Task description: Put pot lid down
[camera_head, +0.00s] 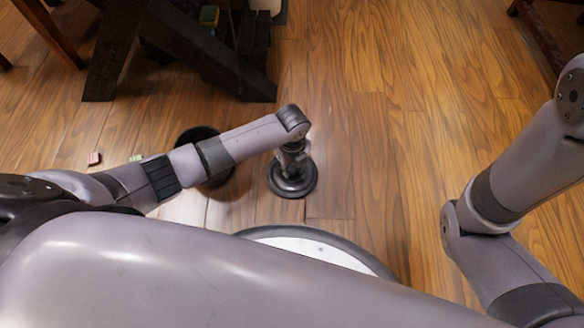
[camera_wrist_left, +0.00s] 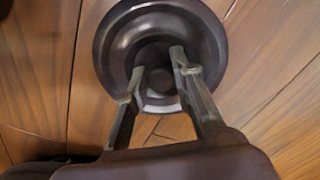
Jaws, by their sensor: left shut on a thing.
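The dark round pot lid (camera_head: 292,190) is below my left gripper (camera_head: 292,160) in the head view, over the wooden floor. In the left wrist view, the lid (camera_wrist_left: 112,50) shows as a wide dark disc with a raised middle. The fingers of my left gripper (camera_wrist_left: 160,70) are closed on its central knob. I cannot tell whether the lid's rim touches the floor. A dark round vessel, likely the pot (camera_head: 196,133), stands left of the lid, partly hidden behind my left forearm. My right arm shows at the right edge, but its gripper is out of view.
A dark trestle leg (camera_head: 180,50) stands at the upper left. The wooden floor (camera_head: 370,150) right of the lid is clear.

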